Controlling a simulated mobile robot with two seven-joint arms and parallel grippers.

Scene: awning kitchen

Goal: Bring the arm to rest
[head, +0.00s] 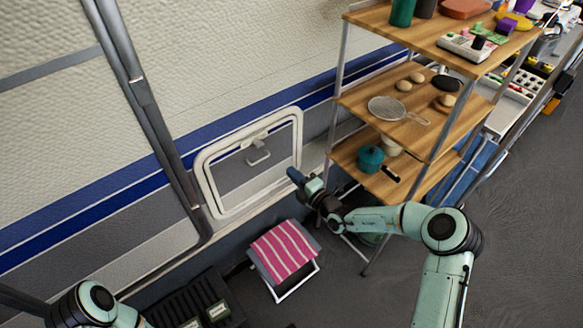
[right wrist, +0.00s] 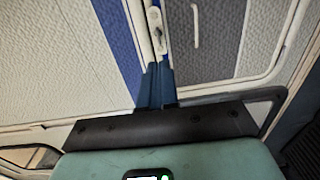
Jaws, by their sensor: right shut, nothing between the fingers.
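My right arm reaches in from the right in the head view. Its gripper (head: 293,175) is shut and empty, in front of the wall near the right edge of a white-framed hatch (head: 203,180). In the right wrist view the blue fingers (right wrist: 157,85) are together with nothing between them. The hatch has a handle (head: 258,153) and looks closed. I cannot tell whether the fingers touch the wall or hatch frame. Of my left arm, only links show at the bottom left; its gripper is not in view.
A wooden shelf unit (head: 385,128) stands right of the gripper, holding a strainer (head: 392,109) and a teal pot (head: 371,158). A stool with a pink striped cloth (head: 283,250) stands below. A dark crate (head: 180,302) is at the bottom left. Grey floor is open at right.

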